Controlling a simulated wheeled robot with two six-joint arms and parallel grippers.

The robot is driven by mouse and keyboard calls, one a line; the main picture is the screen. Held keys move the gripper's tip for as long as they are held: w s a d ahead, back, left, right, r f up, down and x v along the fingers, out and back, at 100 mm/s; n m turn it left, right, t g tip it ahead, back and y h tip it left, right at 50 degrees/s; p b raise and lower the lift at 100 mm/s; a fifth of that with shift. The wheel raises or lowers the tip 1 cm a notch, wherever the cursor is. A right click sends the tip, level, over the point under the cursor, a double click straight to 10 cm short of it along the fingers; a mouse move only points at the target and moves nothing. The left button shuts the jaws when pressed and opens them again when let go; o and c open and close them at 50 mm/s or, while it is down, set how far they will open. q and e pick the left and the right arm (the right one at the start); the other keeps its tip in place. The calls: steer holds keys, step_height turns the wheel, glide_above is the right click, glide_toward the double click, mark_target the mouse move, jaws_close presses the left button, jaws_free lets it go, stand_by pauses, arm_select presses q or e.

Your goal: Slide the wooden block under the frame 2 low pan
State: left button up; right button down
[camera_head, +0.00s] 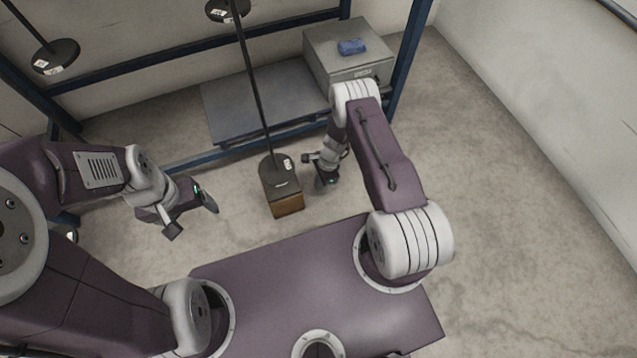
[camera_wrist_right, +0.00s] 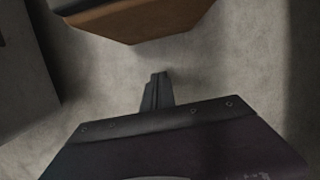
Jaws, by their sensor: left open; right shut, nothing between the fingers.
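The wooden block (camera_head: 287,203) stands on the floor in the middle of the head view, its brown side towards me. A dark round pan (camera_head: 280,167) on a long rod overlaps the block's far part; contact between them cannot be told. Its white label is too small to read. In the right wrist view the block (camera_wrist_right: 150,22) shows at the top, apart from the fingertips. My right gripper (camera_head: 322,173) is shut and empty, to the right of the pan and block. It also shows in the right wrist view (camera_wrist_right: 157,92). My left gripper (camera_head: 191,215) is open and empty, left of the block.
Two more dark pans hang higher, at the far left (camera_head: 55,56) and top middle (camera_head: 228,9). Floor at right is clear.

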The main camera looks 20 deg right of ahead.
mark_target(306, 197)
steer(key=b+x, duration=0.2)
steer(key=x, duration=0.2)
steer(key=shift+f, duration=0.4)
steer(key=a+b, duration=0.2)
steer(key=a, duration=0.1)
steer(key=shift+a+r, duration=0.15)
steer(key=shift+r, duration=0.05)
steer(key=shift+a+r, duration=0.15)
steer(key=shift+a, duration=0.15)
arm_select(q)
step_height(306, 197, down, 5)
steer(key=shift+f, duration=0.2)
arm_select(e)
steer(key=shift+a, duration=0.15)
